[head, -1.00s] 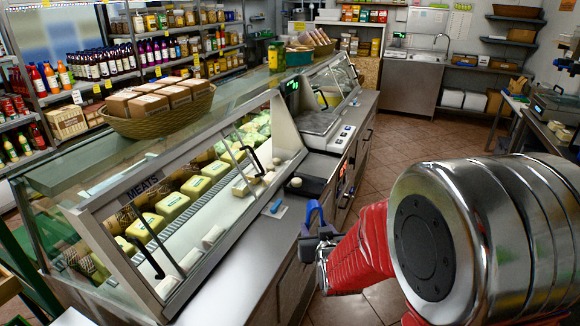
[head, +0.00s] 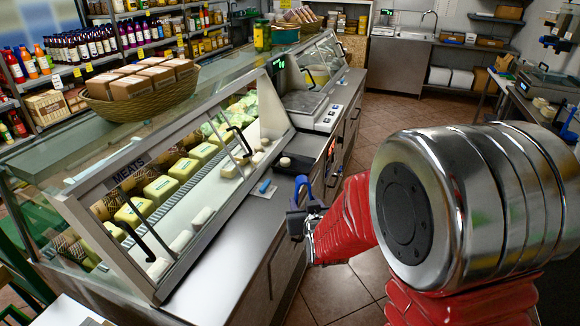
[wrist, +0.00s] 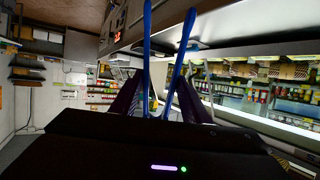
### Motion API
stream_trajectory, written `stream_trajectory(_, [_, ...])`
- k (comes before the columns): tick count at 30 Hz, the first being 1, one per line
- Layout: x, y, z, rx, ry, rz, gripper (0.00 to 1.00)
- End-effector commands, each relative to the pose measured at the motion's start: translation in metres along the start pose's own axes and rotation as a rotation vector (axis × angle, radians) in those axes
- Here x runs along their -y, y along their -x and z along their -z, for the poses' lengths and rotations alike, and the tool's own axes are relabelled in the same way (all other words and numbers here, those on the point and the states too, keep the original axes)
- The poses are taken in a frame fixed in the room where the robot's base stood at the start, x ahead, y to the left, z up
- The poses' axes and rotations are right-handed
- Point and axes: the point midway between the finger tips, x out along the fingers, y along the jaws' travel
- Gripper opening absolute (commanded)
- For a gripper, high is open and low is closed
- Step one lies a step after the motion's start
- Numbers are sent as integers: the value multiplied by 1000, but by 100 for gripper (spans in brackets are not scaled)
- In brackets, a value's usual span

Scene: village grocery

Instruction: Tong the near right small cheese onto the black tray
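Several small white cheeses lie in the glass-fronted counter. Three sit along its near front edge: a right one (head: 202,217), a middle one (head: 181,241) and a left one (head: 159,268). More pale pieces (head: 231,170) lie farther along. The black tray (head: 306,166) is on the steel ledge near the scale, with a small round pale item on it. My gripper (head: 301,207) is over the aisle side of the ledge, right of the cheeses and apart from them. It appears shut on blue tongs (head: 301,184). In the wrist view the tongs' two blue arms (wrist: 148,50) stand apart with nothing between them.
Slanted glass and a dark handle edge the counter opening. Larger yellow cheeses (head: 161,188) stand in a row behind. A small blue item (head: 265,186) lies on the ledge. A scale (head: 312,112) stands beyond the tray. The tiled aisle floor (head: 350,290) is clear.

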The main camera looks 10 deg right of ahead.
Motion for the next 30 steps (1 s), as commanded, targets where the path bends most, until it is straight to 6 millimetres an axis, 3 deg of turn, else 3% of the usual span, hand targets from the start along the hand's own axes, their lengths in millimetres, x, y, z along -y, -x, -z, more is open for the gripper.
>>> stream_trajectory(18, [-16,5,74,0,-81,-199,38])
stream_trajectory(30, [-10,14,99,2,-105,-266,38])
